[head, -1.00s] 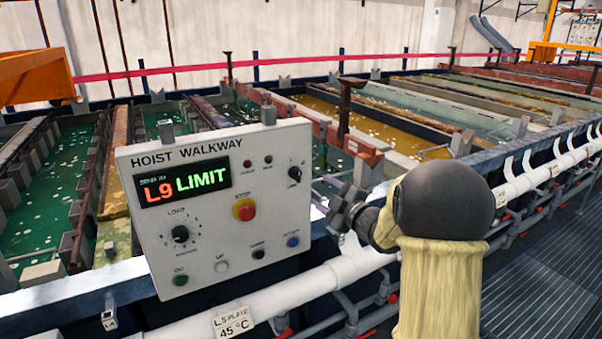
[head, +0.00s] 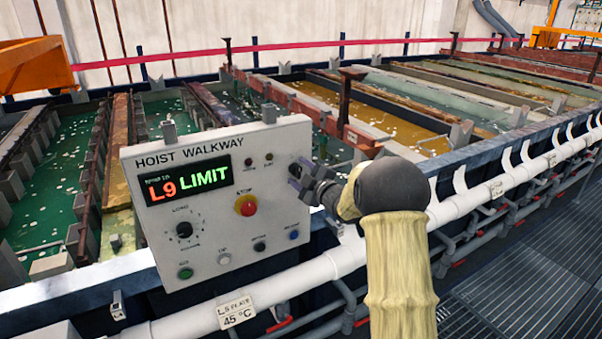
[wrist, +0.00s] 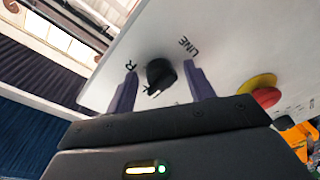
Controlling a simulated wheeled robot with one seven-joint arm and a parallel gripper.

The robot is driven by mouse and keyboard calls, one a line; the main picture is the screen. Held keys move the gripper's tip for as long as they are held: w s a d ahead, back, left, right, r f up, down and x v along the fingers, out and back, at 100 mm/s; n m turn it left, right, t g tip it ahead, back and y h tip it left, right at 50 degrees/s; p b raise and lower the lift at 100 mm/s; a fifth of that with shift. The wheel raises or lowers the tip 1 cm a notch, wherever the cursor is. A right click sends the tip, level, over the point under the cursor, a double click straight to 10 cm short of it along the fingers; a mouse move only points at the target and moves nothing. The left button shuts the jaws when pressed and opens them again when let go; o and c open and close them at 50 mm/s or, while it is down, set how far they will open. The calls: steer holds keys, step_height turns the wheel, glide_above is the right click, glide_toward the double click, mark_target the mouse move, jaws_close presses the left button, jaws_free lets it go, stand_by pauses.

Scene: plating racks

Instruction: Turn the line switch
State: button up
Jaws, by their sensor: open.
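The line switch (wrist: 160,76) is a black knob on the grey panel, between the printed "LINE" and a letter R in the wrist view. In the head view my gripper hides most of it. My gripper (wrist: 161,82) is open, with one purple finger on each side of the knob. I cannot tell whether the fingers touch it. In the head view my gripper (head: 297,177) is at the right side of the panel (head: 215,160). The panel's display (head: 187,183) reads "L9 LIMIT".
The panel also carries a red stop button (head: 246,205) on yellow, a black load dial (head: 184,230) and several small buttons along its bottom. White pipes (head: 290,280) run below it. Open tanks (head: 60,200) lie behind. A grated walkway (head: 530,280) is at the right.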

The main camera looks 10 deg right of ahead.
steer(key=c, duration=0.9)
steer(key=shift+m+b, duration=0.3)
steer(key=m+b, duration=0.2)
steer(key=m, duration=0.1)
steer(key=shift+t, duration=0.3)
steer(key=m+b, duration=0.1)
steer(key=m, duration=0.1)
steer(key=shift+m, duration=0.4)
steer(key=m+b, duration=0.1)
steer(key=m, duration=0.2)
steer(key=m+t+b, duration=0.1)
steer(key=m, duration=0.2)
steer(key=shift+s+a+r+h, duration=0.1)
steer(key=shift+a+h, duration=0.05)
steer(key=shift+h, duration=0.25)
